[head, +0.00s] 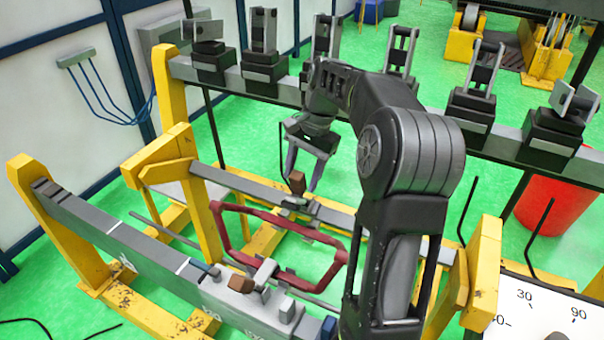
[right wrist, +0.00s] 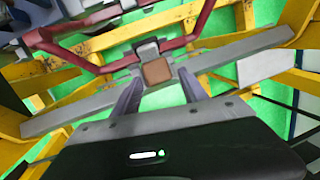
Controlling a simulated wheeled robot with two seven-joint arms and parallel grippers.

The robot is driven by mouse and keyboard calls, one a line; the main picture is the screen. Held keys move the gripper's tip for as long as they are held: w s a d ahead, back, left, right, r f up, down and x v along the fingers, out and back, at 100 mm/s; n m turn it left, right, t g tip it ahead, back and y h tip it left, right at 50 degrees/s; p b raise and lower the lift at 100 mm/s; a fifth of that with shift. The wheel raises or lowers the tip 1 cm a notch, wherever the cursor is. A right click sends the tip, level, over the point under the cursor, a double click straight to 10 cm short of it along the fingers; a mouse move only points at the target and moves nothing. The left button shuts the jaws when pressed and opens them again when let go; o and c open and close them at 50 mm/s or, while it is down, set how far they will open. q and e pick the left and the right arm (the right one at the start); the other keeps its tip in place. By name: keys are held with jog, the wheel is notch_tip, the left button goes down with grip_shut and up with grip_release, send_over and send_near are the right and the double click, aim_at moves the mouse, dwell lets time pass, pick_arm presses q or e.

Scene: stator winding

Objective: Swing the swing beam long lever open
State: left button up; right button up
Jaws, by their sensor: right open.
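The swing beam is a long grey bar (head: 250,186) on yellow supports, and it also crosses the right wrist view (right wrist: 230,47). A clamp with a brown block (head: 297,182) stands on it; in the right wrist view the brown block (right wrist: 157,71) sits just beyond my fingertips. I cannot tell for sure which part is the long lever. My right gripper (head: 302,178) is open, pointing down at this block, with one finger on each side. I cannot tell whether the fingers touch it. My left gripper is not in view.
A dark red coil frame (head: 216,230) spans from this bar to a nearer grey beam (head: 120,240), which carries another brown block (head: 241,284). A rear rail (head: 290,95) bears several black clamps. A white dial (head: 545,310) stands at the lower right, a red bin (head: 555,205) behind it.

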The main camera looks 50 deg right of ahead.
jog(key=shift+d+r, duration=0.1)
jog(key=shift+r, duration=0.2)
notch_tip(320, 180, up, 7)
jog(key=s+d+p, duration=0.1)
jog(key=p, duration=0.2)
jog(key=shift+p, duration=0.35)
